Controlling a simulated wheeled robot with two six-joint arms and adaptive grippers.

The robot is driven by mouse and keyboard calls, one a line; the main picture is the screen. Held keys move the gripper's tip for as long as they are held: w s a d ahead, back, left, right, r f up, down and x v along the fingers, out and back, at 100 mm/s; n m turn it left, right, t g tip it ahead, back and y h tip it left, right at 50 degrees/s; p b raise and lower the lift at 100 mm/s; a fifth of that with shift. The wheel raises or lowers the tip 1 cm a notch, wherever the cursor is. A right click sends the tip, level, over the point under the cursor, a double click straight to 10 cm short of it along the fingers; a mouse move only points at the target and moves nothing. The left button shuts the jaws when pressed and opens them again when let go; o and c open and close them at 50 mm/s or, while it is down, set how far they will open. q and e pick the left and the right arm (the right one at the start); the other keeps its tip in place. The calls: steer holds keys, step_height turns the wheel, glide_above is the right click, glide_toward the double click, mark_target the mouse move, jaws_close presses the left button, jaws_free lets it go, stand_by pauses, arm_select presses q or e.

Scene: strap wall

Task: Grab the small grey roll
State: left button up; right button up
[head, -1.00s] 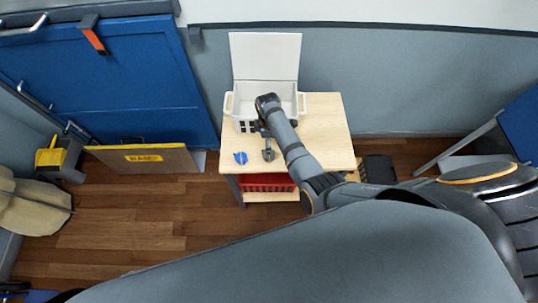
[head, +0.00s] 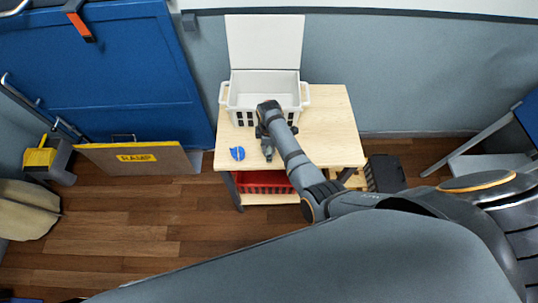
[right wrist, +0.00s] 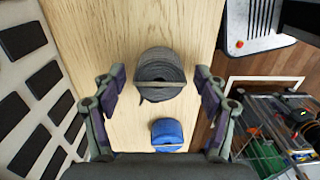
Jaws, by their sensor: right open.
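The small grey roll (right wrist: 160,72) is a wound dark-grey strap on the light wooden table (right wrist: 190,22), seen in the right wrist view. My right gripper (right wrist: 159,88) is open above the table, with one finger on each side of the roll and gaps between fingers and roll. In the head view my right gripper (head: 267,146) points down near the table's front edge and hides most or all of the grey roll. A blue roll (right wrist: 168,133) lies close by; it also shows in the head view (head: 238,153). My left gripper is not in view.
A white slotted basket (head: 240,96) with a raised lid stands at the back of the table. A red crate (head: 262,182) sits on the shelf below. A ramp board (head: 135,157) leans at the left. The table's right side is clear.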

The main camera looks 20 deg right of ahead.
steer(key=shift+f, duration=0.1)
steer(key=shift+c, duration=0.3)
steer(key=c, duration=1.1)
steer(key=shift+p, duration=0.3)
